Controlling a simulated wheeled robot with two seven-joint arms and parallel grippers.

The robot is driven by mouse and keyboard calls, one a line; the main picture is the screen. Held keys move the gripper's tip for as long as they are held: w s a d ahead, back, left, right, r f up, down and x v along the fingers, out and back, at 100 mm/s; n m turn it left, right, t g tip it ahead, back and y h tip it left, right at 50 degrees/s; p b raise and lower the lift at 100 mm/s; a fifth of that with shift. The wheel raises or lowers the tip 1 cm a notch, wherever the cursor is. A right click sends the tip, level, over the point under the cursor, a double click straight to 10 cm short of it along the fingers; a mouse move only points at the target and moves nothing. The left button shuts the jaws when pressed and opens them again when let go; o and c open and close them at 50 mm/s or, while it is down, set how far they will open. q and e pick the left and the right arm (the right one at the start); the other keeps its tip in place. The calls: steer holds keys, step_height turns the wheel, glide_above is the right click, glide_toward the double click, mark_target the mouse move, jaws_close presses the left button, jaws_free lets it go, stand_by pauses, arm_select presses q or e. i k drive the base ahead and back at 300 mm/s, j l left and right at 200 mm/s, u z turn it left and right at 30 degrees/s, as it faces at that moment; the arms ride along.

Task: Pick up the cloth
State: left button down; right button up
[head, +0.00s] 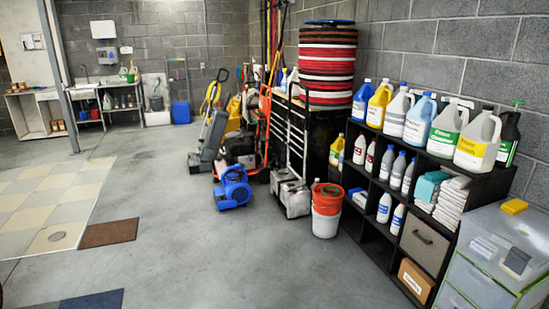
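Folded cloths lie in the black shelf unit at the right in the head view: a teal stack (428,187) and, just right of it, a white stack (453,195). They share one cubby, below the row of jugs. A small yellow block (514,206), a sponge or folded cloth, lies on top of the clear drawer unit (470,279) at the lower right; I cannot tell which. Neither of my grippers is in view.
Several jugs stand on the shelf unit's top, among them a yellow-labelled one (478,139). An orange and white bucket stack (326,210) stands left of the shelves, and a blue blower (233,188) farther left. The grey floor (220,265) in front is clear.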

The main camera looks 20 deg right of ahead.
mark_target(515, 206)
steer(key=i+l+z, duration=0.2)
steer(key=i+z, duration=0.6)
steer(key=i, duration=0.15)
steer(key=i+z, duration=0.35)
steer(key=i, duration=0.15)
steer(key=i+j+z, duration=0.25)
steer(key=i+z, duration=0.15)
steer(key=i+l+z, duration=0.2)
steer(key=i+z, duration=0.25)
steer(key=i, duration=0.35)
steer(key=i+z, duration=0.5)
steer(key=i, duration=0.3)
steer(key=i+l, duration=0.15)
steer(key=i, duration=0.3)
steer(key=i+j+u, duration=0.05)
